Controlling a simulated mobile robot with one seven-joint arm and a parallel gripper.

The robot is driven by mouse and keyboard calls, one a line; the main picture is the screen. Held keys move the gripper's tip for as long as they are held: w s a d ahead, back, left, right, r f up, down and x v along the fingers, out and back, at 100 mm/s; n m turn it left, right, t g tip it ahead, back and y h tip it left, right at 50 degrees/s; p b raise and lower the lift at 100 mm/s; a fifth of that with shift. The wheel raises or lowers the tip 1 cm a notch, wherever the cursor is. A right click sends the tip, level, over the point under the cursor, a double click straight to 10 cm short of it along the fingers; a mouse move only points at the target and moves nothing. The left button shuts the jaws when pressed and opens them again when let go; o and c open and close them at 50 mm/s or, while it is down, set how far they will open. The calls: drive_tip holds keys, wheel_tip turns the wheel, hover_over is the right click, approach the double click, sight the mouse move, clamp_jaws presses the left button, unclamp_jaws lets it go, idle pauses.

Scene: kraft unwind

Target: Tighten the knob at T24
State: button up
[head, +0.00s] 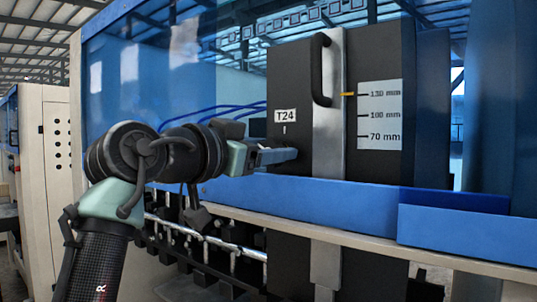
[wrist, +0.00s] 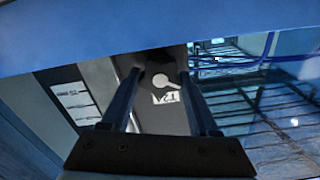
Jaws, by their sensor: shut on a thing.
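The T24 label (head: 285,115) is a white plate on a dark upright panel, with a short white mark below it. My gripper (head: 291,155) reaches in from the left, its fingers against the panel just below the label. The fingers hide the knob in the head view. The wrist view shows the panel inverted, with the label (wrist: 167,97) between my fingers. There a small knob with a pale round face (wrist: 161,79) lies between the fingertips, and the gripper (wrist: 159,73) is shut on it. The knob's turn angle is hard to tell.
Right of the label are a metal strip with a black handle (head: 320,70) and a scale plate (head: 380,115) marked 70 to 130 mm. A blue rail (head: 330,195) runs below my gripper. A blue clear guard (head: 180,75) stands behind my arm.

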drive_tip(key=m, duration=0.2)
drive_tip(key=m+b, duration=0.1)
drive_tip(key=m, duration=0.4)
drive_tip(key=shift+d+f, duration=0.1)
drive_tip(key=shift+f, duration=0.3)
idle(0.3)
drive_tip(key=o, duration=1.4)
drive_tip(key=shift+s+r, duration=0.15)
drive_tip(key=shift+s, duration=0.05)
